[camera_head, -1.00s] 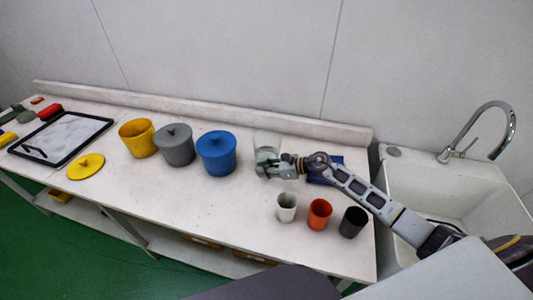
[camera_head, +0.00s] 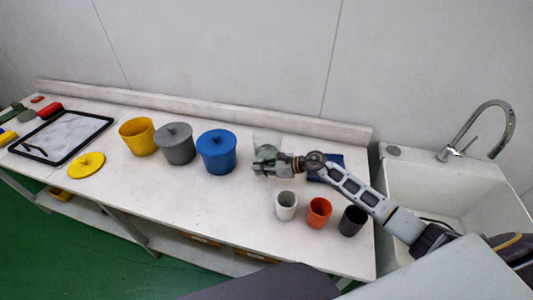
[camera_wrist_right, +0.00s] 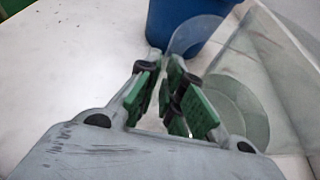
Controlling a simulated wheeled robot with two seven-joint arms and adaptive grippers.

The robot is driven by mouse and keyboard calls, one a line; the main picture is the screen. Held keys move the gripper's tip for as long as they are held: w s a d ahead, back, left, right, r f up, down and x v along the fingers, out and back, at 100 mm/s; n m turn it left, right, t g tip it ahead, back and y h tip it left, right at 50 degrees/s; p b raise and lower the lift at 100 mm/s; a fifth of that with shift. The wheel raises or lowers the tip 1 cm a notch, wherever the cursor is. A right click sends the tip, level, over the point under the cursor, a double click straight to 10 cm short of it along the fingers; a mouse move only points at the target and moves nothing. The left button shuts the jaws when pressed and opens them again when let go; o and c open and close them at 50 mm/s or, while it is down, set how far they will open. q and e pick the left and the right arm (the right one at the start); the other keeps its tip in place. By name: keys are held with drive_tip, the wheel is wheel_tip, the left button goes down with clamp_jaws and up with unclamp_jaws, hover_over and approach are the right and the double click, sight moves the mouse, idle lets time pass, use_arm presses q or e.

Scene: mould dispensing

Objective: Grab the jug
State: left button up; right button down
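The jug (camera_head: 268,138) is clear and hard to make out on the bench, to the right of the blue pot. In the right wrist view the clear jug (camera_wrist_right: 285,75) fills the right side, with a round base showing through its wall. My right gripper (camera_head: 262,162) is at the jug. In the wrist view its green-padded fingers (camera_wrist_right: 165,70) are close together, with a thin clear part of the jug between them. Whether the jug is clear of the bench cannot be told. My left gripper is not in view.
The blue pot (camera_head: 216,153) stands close left of the jug, with grey (camera_head: 176,147) and yellow (camera_head: 140,138) pots beyond. White (camera_head: 286,207), orange (camera_head: 319,213) and black (camera_head: 352,221) cups stand in front. A sink (camera_head: 450,190) is at right.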

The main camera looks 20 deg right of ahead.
sight(260, 161)
drive_tip(key=shift+s+f, duration=0.1)
drive_tip(key=shift+s, duration=0.05)
idle(0.6)
drive_tip(key=shift+w+r, duration=0.2)
drive_tip(key=shift+r, duration=1.7)
drive_tip(key=shift+r+b, duration=0.35)
drive_tip(key=shift+r, duration=2.85)
